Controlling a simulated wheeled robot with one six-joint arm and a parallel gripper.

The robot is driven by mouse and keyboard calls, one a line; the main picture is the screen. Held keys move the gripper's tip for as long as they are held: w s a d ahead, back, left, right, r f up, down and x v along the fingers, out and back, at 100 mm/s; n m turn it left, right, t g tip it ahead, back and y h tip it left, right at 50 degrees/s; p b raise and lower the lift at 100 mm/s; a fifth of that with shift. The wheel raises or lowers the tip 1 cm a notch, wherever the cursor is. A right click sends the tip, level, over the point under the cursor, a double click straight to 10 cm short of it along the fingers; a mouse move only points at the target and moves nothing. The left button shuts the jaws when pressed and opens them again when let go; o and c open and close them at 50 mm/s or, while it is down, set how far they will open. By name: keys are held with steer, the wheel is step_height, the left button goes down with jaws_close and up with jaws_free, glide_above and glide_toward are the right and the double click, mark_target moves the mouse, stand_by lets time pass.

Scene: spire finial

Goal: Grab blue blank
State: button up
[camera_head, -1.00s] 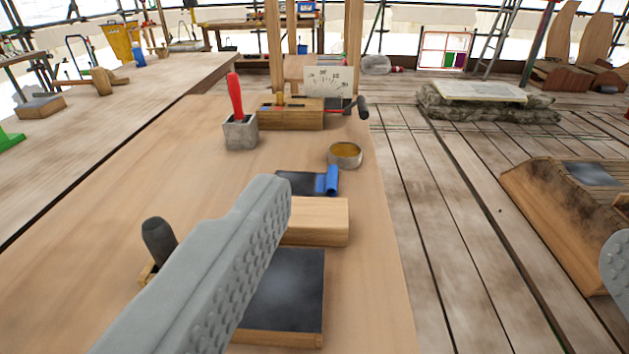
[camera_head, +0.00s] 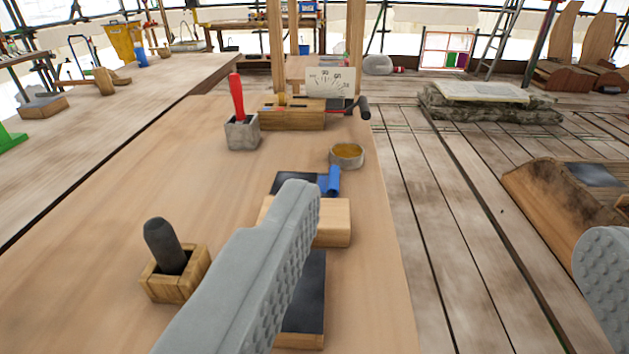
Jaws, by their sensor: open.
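The blue blank (camera_head: 333,181) is a small, bright blue piece at the right end of a dark plate (camera_head: 288,182) on the wooden workbench. My gripper (camera_head: 447,216) is open and empty. Its grey, studded left finger crosses the lower middle of the view, with its tip just nearer than the blank and covering part of the dark plate and a wooden block (camera_head: 335,222). The right finger shows only partly at the right edge. The blank lies beyond the fingertips, in front of the left finger, and appears untouched.
A round tin (camera_head: 346,155) stands just behind the blank. Farther back are a stone holder (camera_head: 242,133) with a red-handled tool and a wooden box (camera_head: 292,118). A dark-handled tool (camera_head: 163,243) stands in a wooden holder at left. The bench's left middle is clear.

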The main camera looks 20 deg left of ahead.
steer(key=shift+w, duration=0.4)
steer(key=c, duration=0.4)
steer(key=w+a+g, duration=0.1)
steer(key=w+g, duration=0.1)
steer(key=w, duration=0.4)
steer(key=w+a+f+g, duration=0.1)
steer(key=w+g, duration=0.1)
steer(key=w, duration=0.3)
steer(key=w+a+g, duration=0.1)
steer(key=w+g, duration=0.1)
steer(key=w, duration=0.4)
steer(key=shift+w+a+f+n+y, duration=0.15)
steer(key=shift+w+a+n+y, duration=0.15)
steer(key=shift+n+y, duration=0.1)
steer(key=shift+c, duration=0.3)
steer(key=n+g, duration=0.1)
steer(key=g, duration=0.6)
glide_above(334, 176)
steer(key=s+d, duration=0.1)
steer(key=s, duration=0.6)
step_height(334, 176, down, 9)
steer(key=x, duration=1.7)
steer(key=shift+w+d, duration=0.1)
